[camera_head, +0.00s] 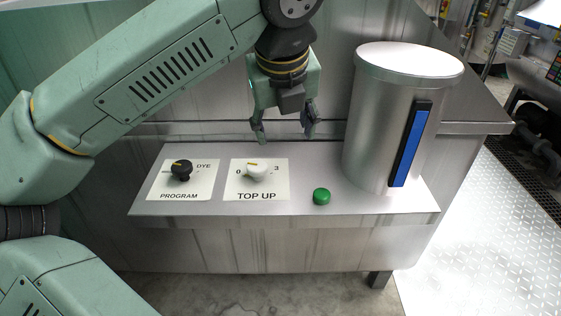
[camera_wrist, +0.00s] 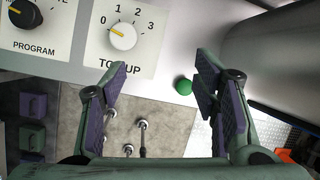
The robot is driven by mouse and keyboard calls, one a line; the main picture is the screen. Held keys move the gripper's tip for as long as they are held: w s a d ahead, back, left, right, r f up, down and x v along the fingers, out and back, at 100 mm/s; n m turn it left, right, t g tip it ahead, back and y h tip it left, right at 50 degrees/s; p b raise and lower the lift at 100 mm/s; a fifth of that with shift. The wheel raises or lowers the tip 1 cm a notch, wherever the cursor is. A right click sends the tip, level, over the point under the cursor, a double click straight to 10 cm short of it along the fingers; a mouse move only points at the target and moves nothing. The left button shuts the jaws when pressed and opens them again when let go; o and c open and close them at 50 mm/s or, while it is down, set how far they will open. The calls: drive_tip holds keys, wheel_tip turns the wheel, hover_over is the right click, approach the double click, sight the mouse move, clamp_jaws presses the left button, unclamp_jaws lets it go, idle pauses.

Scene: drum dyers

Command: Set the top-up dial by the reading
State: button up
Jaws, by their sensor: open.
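The top-up dial (camera_head: 257,171) is a white knob on a white plate lettered TOP UP. In the wrist view the dial (camera_wrist: 123,37) has the marks 0, 1, 2 and 3 around it, and its yellow pointer line lies on the left, towards the 0. A tall steel cylinder (camera_head: 371,130) stands at the right with an upright dark-framed gauge (camera_head: 409,143). Its blue column fills nearly the whole length. My gripper (camera_head: 284,133) is open and empty, above the panel, right of the dial and behind it. Its fingers also show in the wrist view (camera_wrist: 160,82).
A black PROGRAM dial (camera_head: 181,171) is left of the top-up dial, its yellow pointer to the upper left. A green button (camera_head: 321,196) sits between the TOP UP plate and the cylinder. A metal back wall (camera_head: 330,80) rises behind the panel.

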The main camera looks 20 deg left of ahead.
sight(257, 165)
drive_tip(key=a+f+p, duration=0.1)
drive_tip(key=a+f, duration=0.1)
drive_tip(key=f, duration=0.1)
drive_tip(key=w+a+f+n+y+p, duration=0.1)
drive_tip(key=a+f, duration=0.1)
drive_tip(key=f, duration=0.2)
drive_tip(key=w+a+f+g+y+p, duration=0.1)
drive_tip(key=a+f, duration=0.1)
drive_tip(key=f, duration=0.1)
drive_tip(key=shift+w+f+n, duration=0.2)
drive_tip(key=shift+f+n, duration=0.1)
drive_tip(key=shift+c, duration=0.2)
drive_tip(key=c, duration=1.1)
